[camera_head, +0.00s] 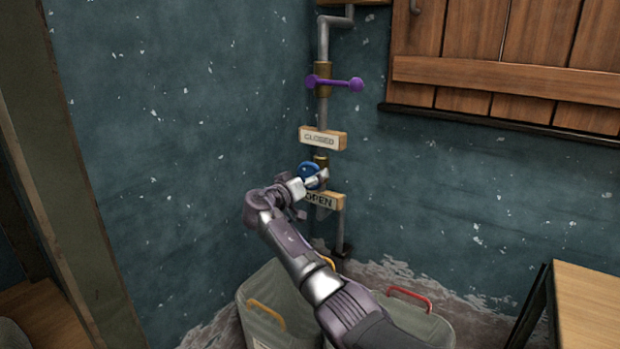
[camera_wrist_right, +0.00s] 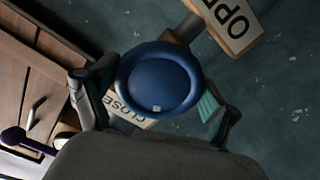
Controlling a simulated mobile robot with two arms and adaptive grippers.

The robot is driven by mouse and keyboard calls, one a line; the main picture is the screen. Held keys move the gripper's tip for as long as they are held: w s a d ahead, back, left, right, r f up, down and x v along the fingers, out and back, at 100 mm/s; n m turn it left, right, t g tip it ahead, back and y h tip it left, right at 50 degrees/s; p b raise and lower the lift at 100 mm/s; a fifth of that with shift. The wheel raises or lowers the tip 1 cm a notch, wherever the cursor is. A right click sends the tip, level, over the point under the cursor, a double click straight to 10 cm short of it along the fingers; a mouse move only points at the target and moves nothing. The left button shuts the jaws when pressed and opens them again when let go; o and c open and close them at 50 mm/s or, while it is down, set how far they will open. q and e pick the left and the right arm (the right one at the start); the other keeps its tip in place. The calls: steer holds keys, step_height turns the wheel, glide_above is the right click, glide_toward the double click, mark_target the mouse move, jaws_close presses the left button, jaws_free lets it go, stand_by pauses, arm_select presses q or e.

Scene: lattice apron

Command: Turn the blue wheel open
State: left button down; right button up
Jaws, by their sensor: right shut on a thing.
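The blue wheel (camera_head: 308,171) sits on a brass valve of the vertical pipe at the wall corner. A sign reading CLOSED (camera_head: 321,138) is above it and a sign reading OPEN (camera_head: 322,201) is just below. My right gripper (camera_head: 312,184) is shut on the wheel. In the right wrist view the fingers flank the blue wheel (camera_wrist_right: 160,72) on both sides; a small pale mark on it lies toward the CLOSED sign (camera_wrist_right: 126,108), away from the OPEN sign (camera_wrist_right: 236,22). My left gripper is not in view.
A purple two-knobbed handle (camera_head: 336,84) is on the pipe above. Grey bins with a yellow handle (camera_head: 266,313) and a red handle (camera_head: 409,296) stand below my right arm. A wooden shutter (camera_head: 500,75) is at upper right, a wooden table (camera_head: 588,300) at lower right.

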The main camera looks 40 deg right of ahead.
steer(key=o, duration=0.9)
steer(key=v, duration=1.2)
